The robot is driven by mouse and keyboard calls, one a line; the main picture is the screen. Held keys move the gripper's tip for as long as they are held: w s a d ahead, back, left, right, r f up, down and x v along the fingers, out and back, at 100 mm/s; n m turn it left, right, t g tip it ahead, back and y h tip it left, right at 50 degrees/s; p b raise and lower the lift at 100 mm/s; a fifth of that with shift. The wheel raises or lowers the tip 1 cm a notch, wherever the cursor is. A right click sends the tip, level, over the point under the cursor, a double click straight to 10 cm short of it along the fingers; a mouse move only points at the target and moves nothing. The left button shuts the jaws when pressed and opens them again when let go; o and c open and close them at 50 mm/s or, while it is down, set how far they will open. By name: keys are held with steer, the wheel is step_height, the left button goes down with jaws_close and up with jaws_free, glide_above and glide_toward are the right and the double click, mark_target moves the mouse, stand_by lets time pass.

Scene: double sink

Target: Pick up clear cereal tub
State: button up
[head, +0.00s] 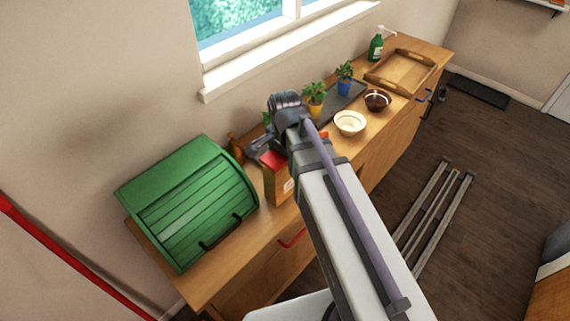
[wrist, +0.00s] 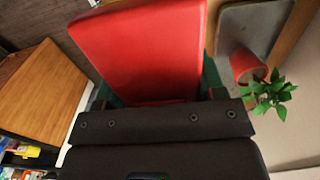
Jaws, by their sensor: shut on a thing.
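The clear cereal tub (head: 278,186), with a red lid and brownish contents, stands upright on or just above the wooden counter, right of the green bread box. I cannot tell whether its base touches the counter. My gripper (head: 260,150) is at its top end and shut on it. In the wrist view the red lid (wrist: 145,50) fills the space beyond my gripper (wrist: 155,96). My wrist and arm hide part of the tub in the head view.
The green bread box (head: 190,200) is close on the left. A white bowl (head: 350,123), a brown bowl (head: 377,100), potted plants on a dark tray (head: 345,101), a wooden tray (head: 402,72) and a green soap bottle (head: 376,48) stand farther right along the counter.

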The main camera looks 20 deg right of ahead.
step_height(320, 180, up, 10)
steer(key=p, duration=1)
steer(key=shift+r, duration=0.15)
steer(key=shift+f, duration=0.2)
